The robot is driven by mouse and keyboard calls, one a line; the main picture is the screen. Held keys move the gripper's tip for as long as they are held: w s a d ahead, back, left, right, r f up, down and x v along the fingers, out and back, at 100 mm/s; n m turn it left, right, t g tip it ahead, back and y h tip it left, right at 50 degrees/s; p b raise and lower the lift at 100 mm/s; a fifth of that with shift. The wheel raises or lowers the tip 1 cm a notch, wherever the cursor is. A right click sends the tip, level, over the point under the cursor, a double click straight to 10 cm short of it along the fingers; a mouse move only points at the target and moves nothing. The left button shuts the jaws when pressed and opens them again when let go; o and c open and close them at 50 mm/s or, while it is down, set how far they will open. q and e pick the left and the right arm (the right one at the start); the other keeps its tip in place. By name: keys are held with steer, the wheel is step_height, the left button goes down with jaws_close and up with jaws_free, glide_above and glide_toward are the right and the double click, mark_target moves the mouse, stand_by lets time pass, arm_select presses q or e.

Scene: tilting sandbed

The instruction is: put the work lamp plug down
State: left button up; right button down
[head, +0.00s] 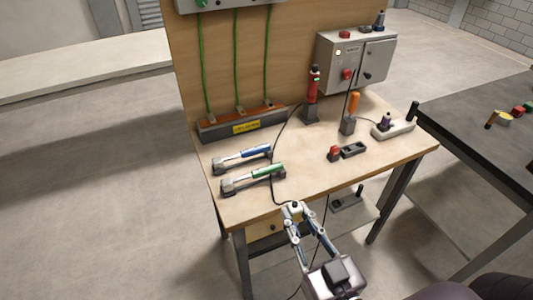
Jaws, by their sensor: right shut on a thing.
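My right gripper (294,209) is shut on the work lamp plug, at the front edge of the workbench (310,180). The lamp stands upright in a dark holder at the back of the bench. Whether the plug touches the bench top I cannot tell. My left gripper is not in view.
Tools with blue (256,152) and green (267,171) grips lie left of the cable. A pale socket strip (393,131) is at the right. Bench top near the front right is clear.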

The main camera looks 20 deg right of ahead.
steer(key=w+a+r+n+g+y, duration=0.2)
steer(key=w+a+n+g+y, duration=0.2)
steer(key=a+n+y, duration=0.2)
steer(key=w+a+r+n+g+y, duration=0.3)
steer(key=w+a+n+g+y, duration=0.1)
steer(key=a+y, duration=0.5)
steer(key=shift+a+n+g+y, duration=0.4)
steer(key=shift+a+n+g, duration=0.5)
steer(key=shift+n, duration=0.3)
steer(key=shift+a, duration=0.1)
